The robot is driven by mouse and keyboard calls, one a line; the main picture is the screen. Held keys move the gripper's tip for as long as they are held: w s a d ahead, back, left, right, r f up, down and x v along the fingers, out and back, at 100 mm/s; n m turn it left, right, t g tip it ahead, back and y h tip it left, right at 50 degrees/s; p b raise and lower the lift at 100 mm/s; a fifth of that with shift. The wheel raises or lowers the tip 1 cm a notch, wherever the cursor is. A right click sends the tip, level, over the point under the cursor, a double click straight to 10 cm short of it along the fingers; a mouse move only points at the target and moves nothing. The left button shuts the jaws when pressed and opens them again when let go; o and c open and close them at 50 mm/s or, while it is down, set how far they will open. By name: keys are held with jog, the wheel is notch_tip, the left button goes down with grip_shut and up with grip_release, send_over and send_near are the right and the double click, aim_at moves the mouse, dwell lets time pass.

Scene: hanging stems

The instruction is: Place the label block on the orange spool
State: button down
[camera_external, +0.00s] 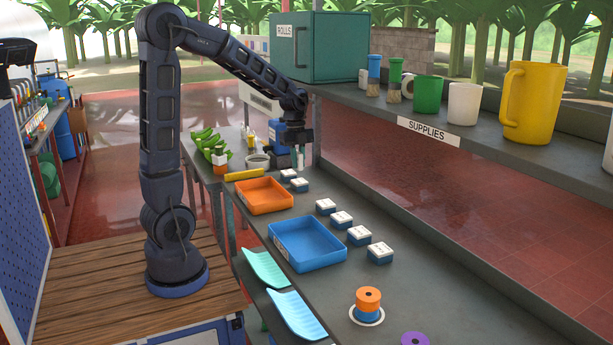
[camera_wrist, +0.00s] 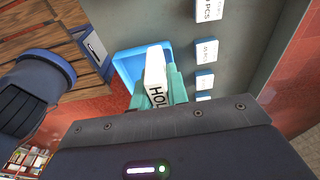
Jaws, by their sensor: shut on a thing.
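My gripper (camera_external: 297,152) is raised over the far end of the grey counter, beyond the orange tray. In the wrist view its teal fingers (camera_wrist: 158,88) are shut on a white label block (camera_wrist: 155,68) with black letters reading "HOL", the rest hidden. The block shows only as a small pale shape in the external view. The orange spool (camera_external: 368,295) stands upright on a blue spool (camera_external: 367,313), with a white disc under them, near the front of the counter. It is far from my gripper, and nothing lies on its top.
A blue tray (camera_external: 322,263) and an orange tray (camera_external: 264,207) stand along the counter's left side. Several white-topped blue blocks (camera_external: 380,253) line its middle. A purple spool (camera_external: 415,340) is at the front edge. A shelf (camera_external: 500,142) with mugs runs along the right.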

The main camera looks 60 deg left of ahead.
jog(key=d+m, duration=0.3)
jog(key=d, duration=0.8)
notch_tip(320, 180, up, 6)
jog(key=m+g+y, duration=0.2)
jog(key=m, duration=1.3)
send_over(366, 295)
jog(key=f, duration=1.9)
jog(key=shift+w+f, duration=0.15)
jog(key=shift+w, duration=0.15)
jog(key=shift+f, duration=0.15)
jog(key=c, duration=1.4)
grip_release()
jog(key=shift+o, duration=0.2)
